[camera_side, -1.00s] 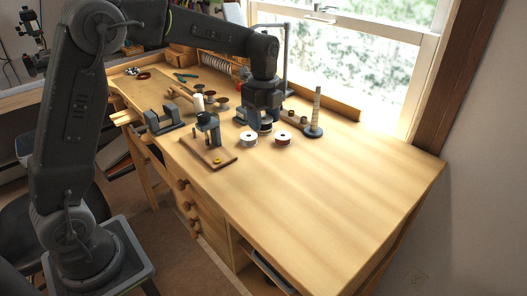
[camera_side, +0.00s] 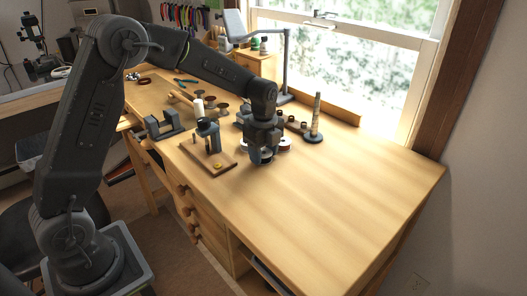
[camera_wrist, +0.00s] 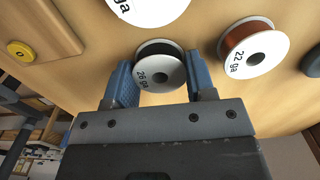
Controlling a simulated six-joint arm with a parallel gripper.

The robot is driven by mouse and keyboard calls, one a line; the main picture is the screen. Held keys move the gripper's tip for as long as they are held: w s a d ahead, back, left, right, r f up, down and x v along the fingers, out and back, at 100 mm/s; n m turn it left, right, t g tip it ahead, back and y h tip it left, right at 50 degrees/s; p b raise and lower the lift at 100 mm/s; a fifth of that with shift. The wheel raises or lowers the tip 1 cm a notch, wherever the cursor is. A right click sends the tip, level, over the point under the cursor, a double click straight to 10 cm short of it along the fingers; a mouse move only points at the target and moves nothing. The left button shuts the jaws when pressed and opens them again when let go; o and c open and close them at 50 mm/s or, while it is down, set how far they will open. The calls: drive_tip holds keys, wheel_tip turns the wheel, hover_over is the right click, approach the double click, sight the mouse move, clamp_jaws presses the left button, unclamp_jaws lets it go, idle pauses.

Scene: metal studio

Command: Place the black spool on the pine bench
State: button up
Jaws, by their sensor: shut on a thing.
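The black spool (camera_wrist: 160,48) has white flanges with a "26 ga" label and dark wire. It sits between the blue fingers of my gripper (camera_wrist: 160,70) in the wrist view. My gripper (camera_side: 262,158) is shut on it. In the side view the fingers hide most of the spool, and only a small part shows between them. The pine bench (camera_side: 340,195) is below, with a wide bare top. I cannot tell whether the spool touches the bench or hangs just above it.
A copper-red spool (camera_wrist: 240,42) marked "22 ga" and a white spool (camera_wrist: 150,8) stand close by. A rod on a dark round base (camera_side: 315,120) stands behind right. The right half of the bench is clear.

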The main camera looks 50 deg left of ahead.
drive_tip(key=o, duration=0.9)
wheel_tip(320, 180, up, 12)
drive_tip(key=s+d+r+n+t, duration=0.2)
drive_tip(key=s+r+n, duration=0.3)
drive_tip(key=s, duration=0.3)
drive_tip(key=s+d+f+n+t, duration=0.1)
drive_tip(key=s+n, duration=0.3)
drive_tip(key=s, duration=0.2)
drive_tip(key=s+d+n+t, duration=0.1)
drive_tip(key=s+n, duration=0.3)
drive_tip(key=s, duration=0.2)
drive_tip(key=s+d+f+n+t, duration=0.1)
drive_tip(key=s+n, duration=0.4)
drive_tip(key=s, duration=0.1)
drive_tip(key=shift+s+f+t, duration=0.1)
drive_tip(key=shift+f+t, duration=0.2)
